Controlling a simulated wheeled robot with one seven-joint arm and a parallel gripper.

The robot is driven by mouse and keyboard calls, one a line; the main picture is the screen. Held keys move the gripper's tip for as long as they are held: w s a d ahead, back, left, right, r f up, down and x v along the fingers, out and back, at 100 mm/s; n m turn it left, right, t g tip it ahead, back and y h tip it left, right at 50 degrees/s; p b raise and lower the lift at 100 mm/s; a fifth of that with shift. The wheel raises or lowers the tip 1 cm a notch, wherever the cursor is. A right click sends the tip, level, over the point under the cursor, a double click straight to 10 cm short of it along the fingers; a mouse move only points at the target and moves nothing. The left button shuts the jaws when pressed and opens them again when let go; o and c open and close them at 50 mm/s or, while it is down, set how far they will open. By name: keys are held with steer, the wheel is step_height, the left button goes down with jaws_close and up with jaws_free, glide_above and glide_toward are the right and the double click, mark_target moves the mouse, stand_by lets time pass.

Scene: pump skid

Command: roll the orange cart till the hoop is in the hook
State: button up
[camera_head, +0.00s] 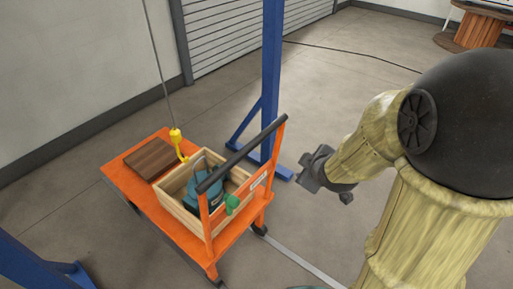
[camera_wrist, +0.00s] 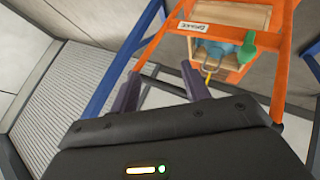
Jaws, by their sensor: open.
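The orange cart (camera_head: 237,238) stands on the floor with a black push bar (camera_head: 240,155) on orange posts. A teal pump (camera_head: 209,180) sits in a wooden crate (camera_head: 184,215) on the cart. A grey hoop (camera_head: 197,159) rises from the pump. A yellow hook (camera_head: 178,140) hangs on a cable, left of the hoop and apart from it in the head view. In the wrist view the hook (camera_wrist: 208,74) overlaps the hoop; contact is unclear. My gripper (camera_head: 327,179) is open and empty, right of the push bar and clear of it. Its fingers (camera_wrist: 160,88) show in the wrist view.
A wooden block (camera_head: 151,158) lies on the cart's left end. A blue upright (camera_head: 271,75) with a braced foot stands behind the cart, another blue frame foot (camera_head: 40,262) at lower left. A roller shutter (camera_head: 225,30) is behind. Floor at right is mostly clear.

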steer(key=w+a+f+n+t+y+b, duration=0.2)
steer(key=w+a+n+t+y+b, duration=0.2)
steer(key=n+b, duration=0.4)
steer(key=w+n+t+y, duration=0.1)
steer(key=n+y, duration=0.1)
steer(key=n, duration=0.3)
steer(key=shift+a+f+y+b, duration=0.25)
steer(key=shift+a+y+b, duration=0.05)
steer(key=shift+a, duration=0.05)
steer(key=x, duration=1.7)
steer(key=shift+w+p, duration=0.25)
steer(key=shift+p, duration=0.2)
steer(key=shift+c, duration=0.2)
jaws_close()
